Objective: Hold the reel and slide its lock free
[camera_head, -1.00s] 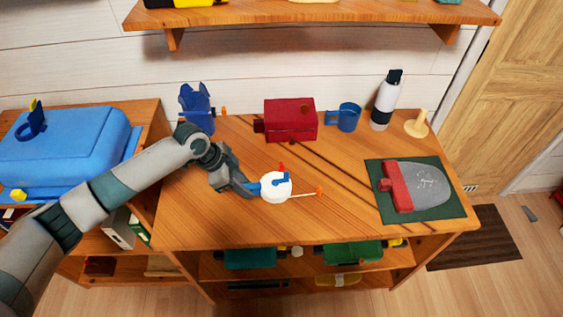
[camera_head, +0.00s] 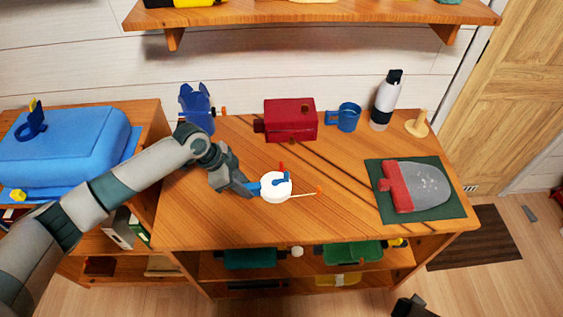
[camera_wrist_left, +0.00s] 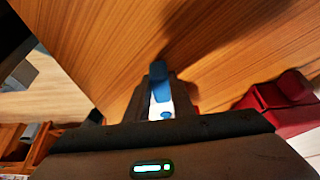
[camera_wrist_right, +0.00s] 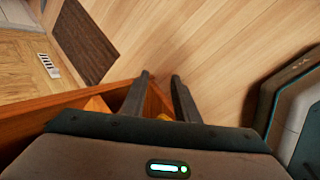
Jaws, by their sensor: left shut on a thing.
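The reel (camera_head: 274,189) is a white round body with a blue bar on its face, a red tip at its top and a thin pale rod with an orange end to the right. My left gripper (camera_head: 256,188) is shut on the reel's left side, at a blue part, over the desk top. In the left wrist view the blue and white of the reel (camera_wrist_left: 160,95) show between the fingers. Which part is the lock, I cannot tell for sure. My right gripper (camera_wrist_right: 160,77) is open and empty, low in front of the desk.
The desk (camera_head: 210,225) also bears a red box (camera_head: 290,120), a blue mug (camera_head: 348,117), a bottle (camera_head: 385,100) and a green mat (camera_head: 440,212) with a red-and-grey object.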

